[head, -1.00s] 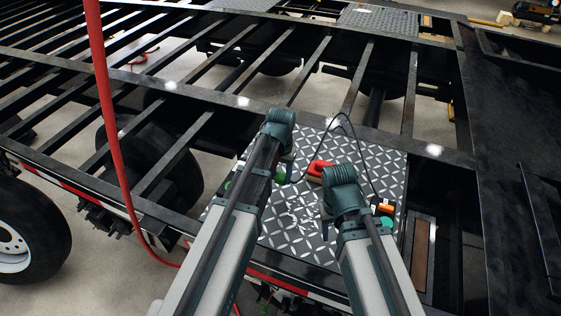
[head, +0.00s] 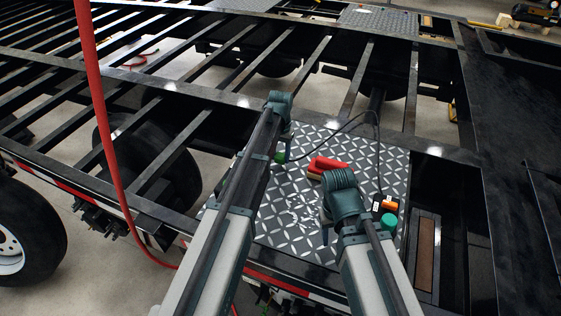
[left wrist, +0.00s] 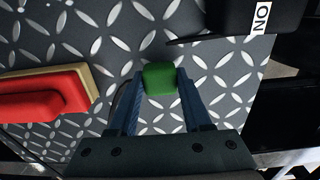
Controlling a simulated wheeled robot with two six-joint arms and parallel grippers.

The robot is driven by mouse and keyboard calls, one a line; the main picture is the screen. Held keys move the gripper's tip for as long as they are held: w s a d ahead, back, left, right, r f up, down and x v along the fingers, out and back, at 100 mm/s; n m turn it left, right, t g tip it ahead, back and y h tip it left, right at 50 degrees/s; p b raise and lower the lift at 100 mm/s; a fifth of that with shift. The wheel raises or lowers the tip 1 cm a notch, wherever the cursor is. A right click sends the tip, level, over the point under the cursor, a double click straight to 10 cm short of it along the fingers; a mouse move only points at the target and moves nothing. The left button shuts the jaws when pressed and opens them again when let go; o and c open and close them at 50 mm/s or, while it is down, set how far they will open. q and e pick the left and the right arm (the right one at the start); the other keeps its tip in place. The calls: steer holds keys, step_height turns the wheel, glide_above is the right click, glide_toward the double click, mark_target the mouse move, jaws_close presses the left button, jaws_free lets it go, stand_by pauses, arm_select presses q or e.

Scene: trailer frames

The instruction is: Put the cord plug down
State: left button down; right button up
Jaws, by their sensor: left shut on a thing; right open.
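The green cord plug (left wrist: 160,78) is between the blue fingers of my left gripper (left wrist: 160,92), which is shut on it over the diamond plate. In the head view the green plug (head: 280,158) shows just right of my left arm, near the plate's far left part. A thin black cord (head: 345,126) loops from it to the right, down to an orange and black piece (head: 385,203). I cannot tell whether the plug touches the plate. My right gripper (head: 326,222) is open, low over the middle of the plate, its fingers mostly hidden by its wrist.
A red block with a tan base (head: 328,164) lies on the diamond plate (head: 290,232), right of the plug. A teal round thing (head: 389,222) sits by the orange piece. Open frame bars (head: 210,105) surround the plate.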

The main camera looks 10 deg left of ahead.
arm_select(q)
steer(key=shift+f, duration=0.35)
arm_select(e)
steer(key=shift+f, duration=0.35)
arm_select(q)
steer(key=shift+f+b, duration=0.5)
arm_select(e)
steer(key=shift+f, duration=0.55)
arm_select(q)
steer(key=shift+f, duration=0.15)
arm_select(e)
steer(key=shift+f, duration=0.1)
arm_select(q)
steer(key=shift+c, duration=1.7)
jaws_free()
steer(key=shift+r, duration=0.25)
arm_select(e)
steer(key=shift+r, duration=0.2)
